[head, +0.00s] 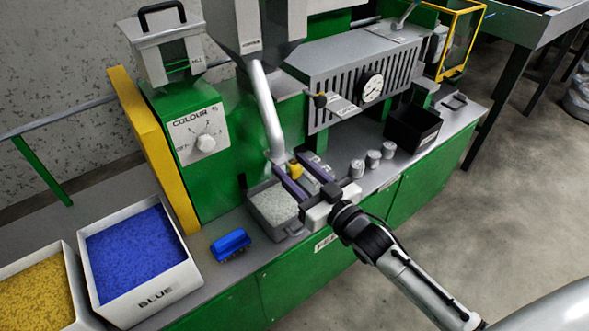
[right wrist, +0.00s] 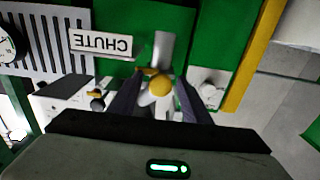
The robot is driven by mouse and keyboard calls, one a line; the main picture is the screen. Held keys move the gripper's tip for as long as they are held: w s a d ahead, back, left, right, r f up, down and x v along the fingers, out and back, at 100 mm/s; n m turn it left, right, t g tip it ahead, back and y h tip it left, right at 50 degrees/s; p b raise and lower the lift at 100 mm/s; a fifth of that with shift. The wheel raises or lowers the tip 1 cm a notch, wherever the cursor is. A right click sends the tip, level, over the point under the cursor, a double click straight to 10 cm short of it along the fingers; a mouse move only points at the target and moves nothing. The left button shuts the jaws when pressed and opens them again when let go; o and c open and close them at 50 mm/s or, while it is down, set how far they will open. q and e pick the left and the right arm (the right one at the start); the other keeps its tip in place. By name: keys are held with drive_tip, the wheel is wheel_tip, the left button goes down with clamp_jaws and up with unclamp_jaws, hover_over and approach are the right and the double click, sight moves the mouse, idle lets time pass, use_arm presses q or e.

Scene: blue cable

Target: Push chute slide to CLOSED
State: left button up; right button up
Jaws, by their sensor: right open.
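A silver chute pipe (head: 265,110) comes down from the grey hopper (head: 250,25) to a grey bin of pale pellets (head: 258,203). A yellow knob (head: 296,172), which I take to be the chute slide's handle, is near the pipe's lower end. My right gripper (head: 291,165) is open, with its dark fingers on either side of the knob. In the right wrist view the knob (right wrist: 160,86) is between the fingers; contact cannot be told. A CHUTE sign (right wrist: 102,43) shows upside down there. The slide plate is mostly hidden. My left gripper is not in view.
A blue brush (head: 230,244) lies on the bench left of the pellet bin. Several grey metal cylinders (head: 373,158) and a black box (head: 413,128) stand to the right. Crates of blue (head: 170,285) and yellow pellets (head: 35,290) stand at the left.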

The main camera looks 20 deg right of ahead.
drive_tip(key=v, duration=1)
drive_tip(key=shift+s, duration=0.1)
drive_tip(key=s+a+f+g+h, duration=0.1)
drive_tip(key=s+f+g, duration=0.3)
drive_tip(key=s+f, duration=0.5)
drive_tip(key=s+a+f+m+g+h, duration=0.1)
drive_tip(key=s+a+f+g, duration=0.3)
drive_tip(key=s+f, duration=0.4)
wheel_tip(320, 180, down, 6)
drive_tip(key=shift+s+a+f+g, duration=0.1)
drive_tip(key=shift+s+a+g, duration=0.2)
drive_tip(key=shift+s+g, duration=0.15)
drive_tip(key=shift+w, duration=0.1)
drive_tip(key=shift+c, duration=0.2)
